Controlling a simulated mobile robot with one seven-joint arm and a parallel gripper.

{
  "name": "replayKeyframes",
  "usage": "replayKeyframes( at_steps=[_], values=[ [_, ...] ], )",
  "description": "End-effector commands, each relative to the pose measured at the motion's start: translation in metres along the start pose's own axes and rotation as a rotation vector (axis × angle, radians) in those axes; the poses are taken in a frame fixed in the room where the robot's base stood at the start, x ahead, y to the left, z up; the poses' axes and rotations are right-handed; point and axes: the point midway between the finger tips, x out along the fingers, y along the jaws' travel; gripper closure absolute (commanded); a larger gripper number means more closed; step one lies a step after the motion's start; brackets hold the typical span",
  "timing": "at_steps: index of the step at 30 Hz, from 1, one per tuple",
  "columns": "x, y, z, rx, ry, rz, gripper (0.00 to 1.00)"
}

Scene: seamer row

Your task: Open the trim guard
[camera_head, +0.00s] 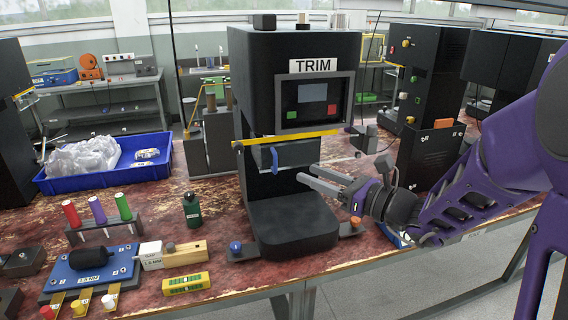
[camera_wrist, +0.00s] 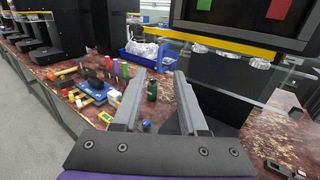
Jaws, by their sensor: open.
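The black trim machine (camera_head: 250,95) stands on the worn red bench under a TRIM sign (camera_head: 313,65). Below its yellow bar (camera_head: 300,137) is the guard area (camera_head: 300,155), with a blue upright handle (camera_head: 275,160) at its left. I cannot tell the guard's exact outline or position. My gripper (camera_head: 306,174) is open and empty, to the right of the blue handle and apart from it, in front of the machine's opening. In the wrist view my gripper (camera_wrist: 167,68) shows spread fingers with nothing between them; the yellow bar (camera_wrist: 222,45) is at upper right.
A blue bin (camera_head: 105,180) with clear bags stands at the left. A green bottle (camera_head: 192,210), a blue fixture (camera_head: 92,270), a yellow level (camera_head: 186,284) and a rack of coloured handles (camera_head: 98,230) lie left of the machine. Another black machine (camera_head: 430,100) stands at the right.

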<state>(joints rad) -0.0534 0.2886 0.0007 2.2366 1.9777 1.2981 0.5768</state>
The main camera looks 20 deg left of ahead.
Motion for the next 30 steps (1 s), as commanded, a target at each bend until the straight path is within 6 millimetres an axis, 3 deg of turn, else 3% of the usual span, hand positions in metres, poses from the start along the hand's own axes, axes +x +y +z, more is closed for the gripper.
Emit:
replayKeyframes(
  at_steps=[6,12,25,30],
  values=[
    [0.048,0.001,0.0,-0.001,0.0,0.004,0.58],
    [0.075,0.0,0.0,-0.002,0.001,0.001,0.58],
    [0.086,-0.001,0.0,-0.002,0.001,-0.001,0.58],
    [0.086,0.0,0.0,-0.002,0.001,-0.001,0.87]
  ],
)
